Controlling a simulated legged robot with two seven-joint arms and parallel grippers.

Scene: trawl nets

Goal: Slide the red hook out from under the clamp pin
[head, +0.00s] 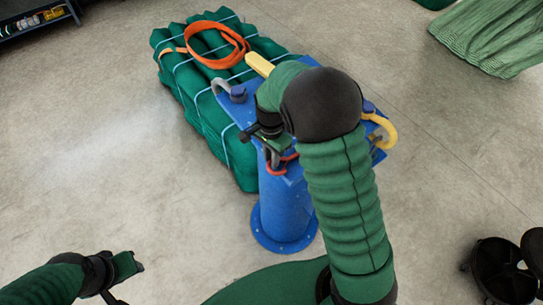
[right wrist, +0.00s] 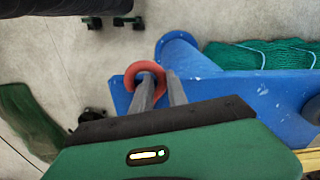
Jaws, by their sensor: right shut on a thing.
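The red hook (head: 285,160) is at the near edge of the blue stand's top plate (head: 230,105), partly hidden by my right gripper (head: 272,154). In the right wrist view the red hook (right wrist: 146,74) is a curved loop at the plate's edge. The grey fingers (right wrist: 160,92) of my right gripper straddle one side of the loop, one inside it, and are shut on it. The clamp pin over the red hook cannot be made out; my right arm covers much of the plate. My left gripper (head: 122,274) is at the lower left, away from the stand; its jaw state is unclear.
A grey hook (head: 220,87) is at the plate's left and a yellow hook (head: 384,130) at its right, each beside a blue knob. A yellow bar (head: 259,64) sticks out at the far side. Green net bales (head: 195,80) with an orange strap (head: 215,28) lie behind. Floor at left is clear.

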